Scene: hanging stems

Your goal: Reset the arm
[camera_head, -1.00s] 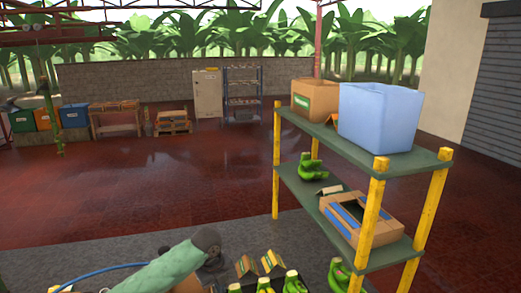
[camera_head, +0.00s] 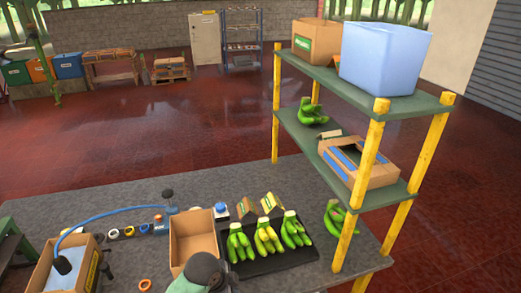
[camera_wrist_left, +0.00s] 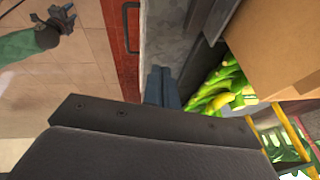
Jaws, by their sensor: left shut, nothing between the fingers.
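My left gripper (camera_wrist_left: 163,88) shows in the left wrist view with its two fingers together and nothing between them. Below it is the edge of a grey surface. In the head view only a green sleeve and dark joint of an arm of mine show at the bottom edge; no fingers can be made out there. In the left wrist view a green-sleeved arm of mine ends in a dark gripper (camera_wrist_left: 62,22) at the upper left, which I take to be my right one. It is small, and its jaw state is unclear.
An open cardboard box (camera_head: 193,237) stands beside a dark tray (camera_head: 275,262) with banana bunches (camera_head: 267,238) on the grey table (camera_head: 110,197). A green shelf rack (camera_head: 300,132) with yellow posts stands at the right, holding a blue bin (camera_head: 384,60). A blue hose (camera_head: 110,214) arches at the left.

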